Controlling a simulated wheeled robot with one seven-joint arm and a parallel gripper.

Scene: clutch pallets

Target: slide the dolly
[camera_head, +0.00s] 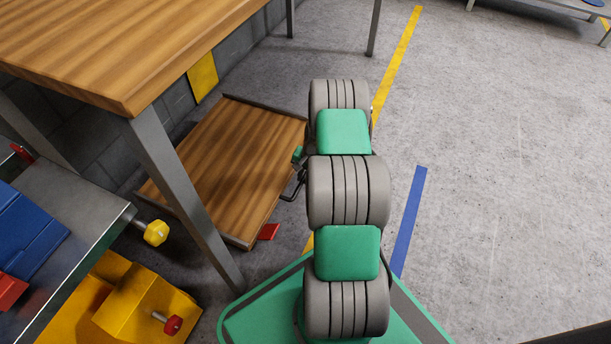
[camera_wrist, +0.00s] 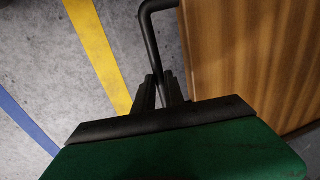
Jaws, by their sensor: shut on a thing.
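The dolly (camera_head: 235,165) is a low wooden platform with a dark rim, lying on the floor partly under the wooden table. A bent dark handle (camera_head: 291,192) sticks out from its right side. In the wrist view the dolly's wood (camera_wrist: 250,60) fills the right part, and the handle (camera_wrist: 148,35) curves out from its edge. My gripper (camera_wrist: 163,85) has its dark fingers closed around the lower stretch of the handle. In the head view my arm hides most of the gripper.
The wooden table (camera_head: 120,45) overhangs the dolly, and its metal leg (camera_head: 185,190) stands in front of it. A red piece (camera_head: 269,232) lies by the dolly's near corner. Yellow (camera_head: 400,60) and blue (camera_head: 408,222) floor stripes run at the right. The floor there is clear.

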